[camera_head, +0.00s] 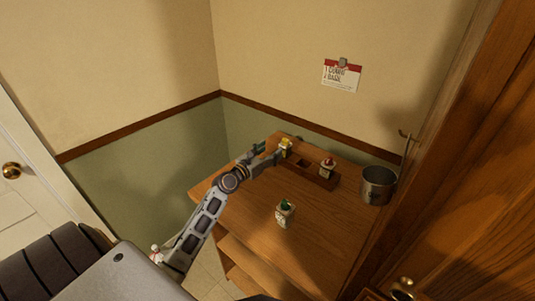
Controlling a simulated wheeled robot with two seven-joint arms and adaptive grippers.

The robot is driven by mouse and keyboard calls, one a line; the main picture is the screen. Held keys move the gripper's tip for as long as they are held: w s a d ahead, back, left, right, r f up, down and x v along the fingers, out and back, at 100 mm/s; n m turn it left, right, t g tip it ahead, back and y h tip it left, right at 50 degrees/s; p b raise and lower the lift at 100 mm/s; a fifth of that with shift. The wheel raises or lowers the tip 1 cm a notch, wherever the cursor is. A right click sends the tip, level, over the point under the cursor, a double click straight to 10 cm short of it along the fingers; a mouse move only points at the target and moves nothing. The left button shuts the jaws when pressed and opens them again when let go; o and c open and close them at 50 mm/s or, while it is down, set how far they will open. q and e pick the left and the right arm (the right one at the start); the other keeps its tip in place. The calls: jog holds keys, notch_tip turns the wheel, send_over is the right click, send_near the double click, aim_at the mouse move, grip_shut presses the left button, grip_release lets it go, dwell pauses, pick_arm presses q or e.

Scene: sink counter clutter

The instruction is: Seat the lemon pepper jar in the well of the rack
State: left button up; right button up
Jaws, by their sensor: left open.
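A small jar with a yellow top (286,145) stands at the far left end of the dark wooden rack (318,181); its label is too small to read, so I cannot confirm that it is the lemon pepper jar. My left gripper (281,154) reaches in from the left and is open, with its fingertips close beside this jar. I cannot tell whether they touch it, or how deep the jar sits. A dark empty well shows in the middle of the rack. A red-topped jar (327,168) stands at the rack's right end. My right gripper is out of view.
A pale jar with a green top (285,213) stands alone on the wooden counter (320,225), in front of the rack. A metal pot (377,186) stands at the right. Walls close off the back, and a wooden door (470,190) is at the right. The front counter is mostly clear.

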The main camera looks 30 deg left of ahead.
pick_arm(q)
jog(key=shift+s, duration=0.45)
dwell(0.7)
